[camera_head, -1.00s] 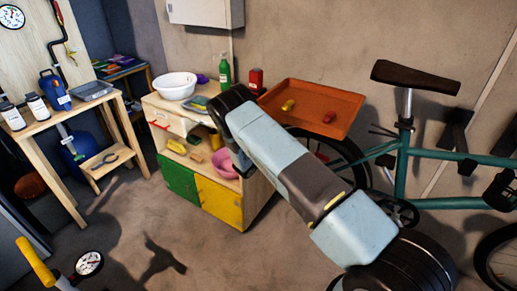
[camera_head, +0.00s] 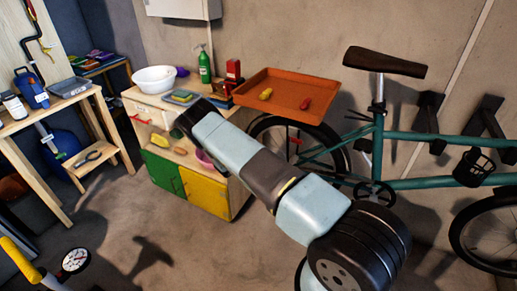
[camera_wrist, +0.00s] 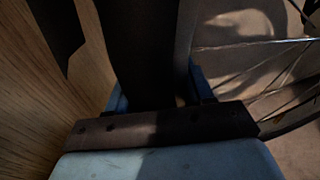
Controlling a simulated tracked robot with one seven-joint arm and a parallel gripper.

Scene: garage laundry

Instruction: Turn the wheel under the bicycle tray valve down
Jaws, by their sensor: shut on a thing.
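The orange tray (camera_head: 262,88) stands beside the bicycle, with a yellow and a red item in it. A small red part (camera_head: 296,140) shows below the tray, in front of the bicycle's rear wheel (camera_head: 340,160); I cannot tell if it is the valve wheel. In the head view my gripper is hidden behind my arm, by the cabinet's right side. In the wrist view my gripper (camera_wrist: 158,92) has its blue fingers on either side of a dark upright thing (camera_wrist: 148,45), and is shut on it. The dark thing is too shadowed to name.
A wooden cabinet (camera_head: 232,190) with a white basin (camera_head: 154,78) and green bottle (camera_head: 204,66) stands left of the tray. The teal bicycle (camera_head: 430,138) fills the right. Spokes (camera_wrist: 285,70) lie close to my gripper's right. A workbench (camera_head: 50,108) is at left; floor between is open.

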